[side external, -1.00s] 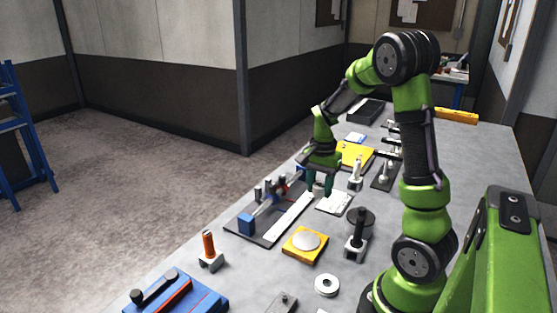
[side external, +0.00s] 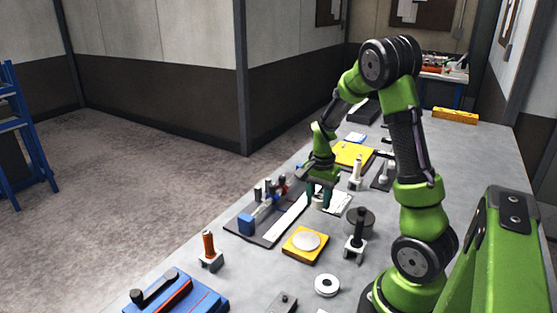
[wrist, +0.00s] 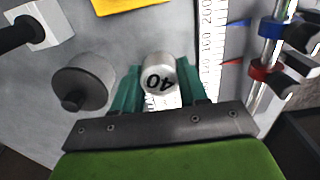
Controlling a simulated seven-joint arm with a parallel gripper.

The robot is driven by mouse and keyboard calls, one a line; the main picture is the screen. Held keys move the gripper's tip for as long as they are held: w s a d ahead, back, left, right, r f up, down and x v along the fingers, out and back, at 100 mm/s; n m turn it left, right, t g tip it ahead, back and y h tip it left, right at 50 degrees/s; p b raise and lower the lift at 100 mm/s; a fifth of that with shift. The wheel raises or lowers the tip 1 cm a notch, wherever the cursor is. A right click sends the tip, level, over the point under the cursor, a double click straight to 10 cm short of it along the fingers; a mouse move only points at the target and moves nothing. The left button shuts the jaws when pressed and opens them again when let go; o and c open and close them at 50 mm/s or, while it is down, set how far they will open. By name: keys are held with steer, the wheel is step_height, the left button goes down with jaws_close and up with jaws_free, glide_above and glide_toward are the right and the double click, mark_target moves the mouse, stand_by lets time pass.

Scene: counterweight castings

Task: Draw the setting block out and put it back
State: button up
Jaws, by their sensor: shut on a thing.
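A short pale metal cylinder marked "40" (wrist: 158,75), which I take to be the setting block, stands between the two green fingers of my gripper (wrist: 159,88) in the wrist view. My gripper (side external: 319,194) is shut on it. In the side view the block shows as a pale cylinder (side external: 318,203) between the fingertips, just right of the measuring fixture (side external: 265,236). I cannot tell whether its bottom touches the surface below. The fixture's white scale (wrist: 209,40) runs along the right of the gripper, with a blue clamp (wrist: 270,27) and a red clamp (wrist: 259,71) on rods.
A dark round weight with a knob (wrist: 84,84) stands close to the left of my fingers. A yellow pad with a pale disc (side external: 305,243), an orange-handled tool (side external: 209,250) and a black-handled stand (side external: 356,243) are nearer the camera. Bare bench (side external: 255,275) lies between them.

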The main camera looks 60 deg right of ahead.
mark_target(317, 222)
steer(key=shift+f, duration=2.6)
steer(key=shift+f, duration=0.35)
steer(key=o, duration=1)
steer(key=shift+c, duration=0.2)
steer(key=shift+r, duration=0.1)
steer(key=shift+r, duration=3.95)
steer(key=s+a+r+n+t+y, duration=0.1)
steer(key=s+a+r+n+t, duration=0.1)
steer(key=a+r+n, duration=0.5)
steer(key=s+a+r+n+t+y, duration=0.1)
steer(key=s+a+r+n+t, duration=0.2)
steer(key=a, duration=1.4)
step_height(317, 222, up, 6)
steer(key=n+t, duration=0.2)
steer(key=n, duration=0.2)
steer(key=shift+a+r, duration=0.15)
